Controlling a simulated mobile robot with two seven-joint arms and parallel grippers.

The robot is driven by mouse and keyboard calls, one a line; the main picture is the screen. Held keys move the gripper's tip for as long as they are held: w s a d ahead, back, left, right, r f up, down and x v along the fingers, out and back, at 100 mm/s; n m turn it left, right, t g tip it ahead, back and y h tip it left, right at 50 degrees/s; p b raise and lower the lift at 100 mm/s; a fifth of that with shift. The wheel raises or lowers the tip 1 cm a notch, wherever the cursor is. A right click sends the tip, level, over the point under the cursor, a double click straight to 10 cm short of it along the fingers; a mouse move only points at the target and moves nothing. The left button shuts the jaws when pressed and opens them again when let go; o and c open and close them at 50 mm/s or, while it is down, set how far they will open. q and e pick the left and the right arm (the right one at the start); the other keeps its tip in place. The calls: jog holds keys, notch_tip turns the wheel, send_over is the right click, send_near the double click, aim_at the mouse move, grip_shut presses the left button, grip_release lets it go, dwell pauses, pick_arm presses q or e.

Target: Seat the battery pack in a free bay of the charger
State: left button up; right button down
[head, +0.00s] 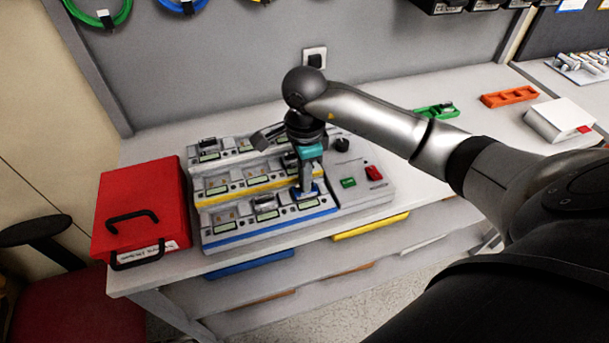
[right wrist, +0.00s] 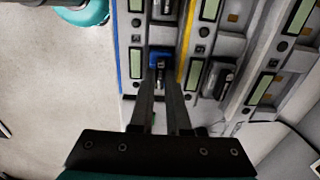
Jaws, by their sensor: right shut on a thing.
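The charger (head: 270,232) stands on the bench with three stepped rows of bays edged white, yellow and blue. My right gripper (head: 307,188) points down at the right part of the front, blue-edged row. It is shut on the battery pack (right wrist: 159,57), whose blue part shows between the fingertips (right wrist: 159,88) in the right wrist view. The pack is at a bay of the blue row; the fingers hide how deep it sits. Dark packs stand in other bays, one in the blue row (head: 265,203) and one in the yellow row (right wrist: 218,79). My left gripper is not in view.
A red case (head: 140,205) with black handles lies left of the charger. A panel with a red switch (head: 374,173) adjoins its right side. Green (head: 436,111) and orange (head: 509,97) trays and a white box (head: 560,119) lie further right. Bare bench lies between.

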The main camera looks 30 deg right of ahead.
jog(key=shift+f+b, duration=0.3)
jog(key=shift+b, duration=0.05)
jog(key=c, duration=0.8)
grip_release()
jog(key=shift+r, duration=0.1)
jog(key=shift+w+r, duration=0.1)
jog(key=shift+r, duration=0.1)
jog(key=r, duration=1.4)
jog(key=shift+s+r+p, duration=0.2)
jog(key=shift+r+p, duration=0.15)
jog(key=shift+p, duration=0.05)
